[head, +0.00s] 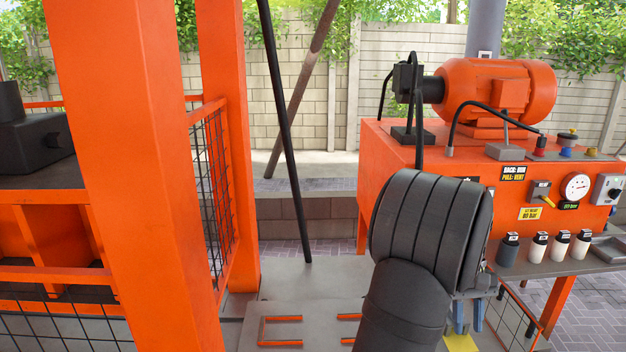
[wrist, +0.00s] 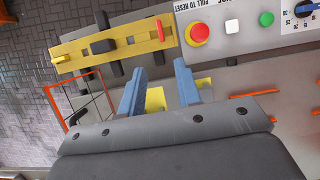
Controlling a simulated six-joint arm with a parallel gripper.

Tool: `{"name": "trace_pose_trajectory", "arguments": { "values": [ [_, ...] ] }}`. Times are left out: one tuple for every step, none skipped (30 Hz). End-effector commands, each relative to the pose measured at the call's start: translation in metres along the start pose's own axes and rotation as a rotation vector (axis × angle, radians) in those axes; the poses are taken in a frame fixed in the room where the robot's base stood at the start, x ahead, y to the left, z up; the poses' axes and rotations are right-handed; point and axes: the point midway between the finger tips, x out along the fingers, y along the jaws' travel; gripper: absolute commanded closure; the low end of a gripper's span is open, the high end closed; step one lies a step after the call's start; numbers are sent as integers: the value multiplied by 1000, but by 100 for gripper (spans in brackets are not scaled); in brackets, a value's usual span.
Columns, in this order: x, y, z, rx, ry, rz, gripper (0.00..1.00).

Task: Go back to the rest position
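My gripper (head: 468,324) hangs at the lower right of the head view, partly hidden behind my dark arm. In the wrist view my gripper (wrist: 160,72) shows two blue fingers standing apart, with nothing held between them. A yellow patch (wrist: 155,99) on the grey surface shows in the gap, below the fingers. The same kind of yellow patch (head: 460,343) shows under the gripper in the head view.
An orange machine (head: 400,155) with a motor stands behind my arm; bottles (head: 538,247) line its shelf. An orange post (head: 125,170) and mesh guard stand left. The wrist view shows a yellow bar (wrist: 115,46) and a button panel (wrist: 240,28) near the fingers.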

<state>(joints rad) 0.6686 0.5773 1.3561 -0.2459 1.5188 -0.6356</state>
Motion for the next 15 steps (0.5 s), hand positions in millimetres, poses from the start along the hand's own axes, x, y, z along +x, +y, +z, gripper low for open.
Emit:
{"name": "trace_pose_trajectory", "arguments": {
  "values": [
    [10, -1, 1, 0, -3, -2, 69],
    [16, 0, 1, 0, -4, -3, 69],
    [24, 0, 0, 0, -3, -2, 69],
    [30, -1, 1, 0, -4, -3, 69],
    [36, 0, 0, 0, -4, -3, 69],
    [45, 0, 0, 0, -5, -4, 69],
    [51, 0, 0, 0, -4, -3, 69],
    [57, 0, 1, 1, -4, -4, 69],
    [65, 0, 0, 1, -3, -3, 69],
    [70, 0, 1, 1, -3, -4, 69],
    [76, 0, 1, 0, -3, -3, 69],
    [85, -1, 1, 0, -4, -4, 69],
    [91, 0, 0, 0, -3, -3, 69],
    [97, -1, 0, -1, -4, -4, 69],
    [104, -1, 0, -1, -3, -4, 69]
  ]
}}
